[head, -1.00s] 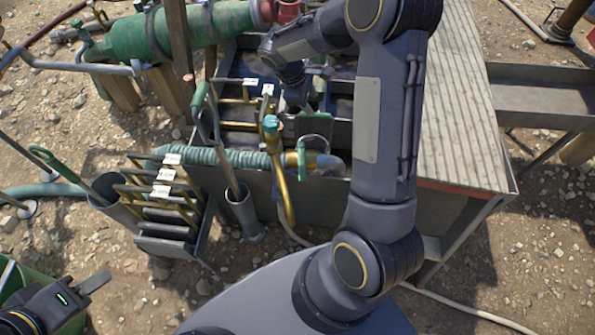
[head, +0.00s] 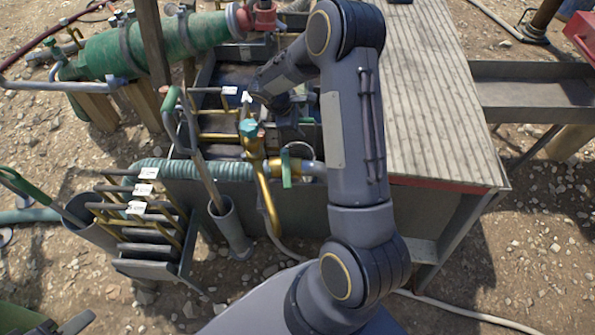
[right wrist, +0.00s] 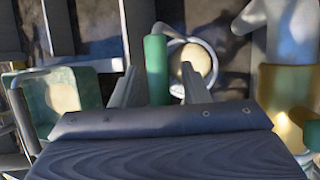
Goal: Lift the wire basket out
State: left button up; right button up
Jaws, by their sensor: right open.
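I cannot make out a wire basket for certain. In the right wrist view a green grip (right wrist: 157,68) and a pale ring (right wrist: 205,50) show beyond and between my fingers. My right gripper (right wrist: 160,85) is open and appears empty, its fingers pointing at the green grip. In the head view my right gripper (head: 302,130) is over the tank near the grip, partly hidden by my arm.
A brass pipe with a teal knob (head: 250,129) stands just left of the green grip. A ribbed hose (head: 195,170) runs along the front. A labelled rack (head: 150,222) stands left. A slatted board deck (head: 425,100) covers the tank's right side.

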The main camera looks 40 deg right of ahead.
grip_shut()
jog(key=shift+r, duration=0.1)
dwell(1.2)
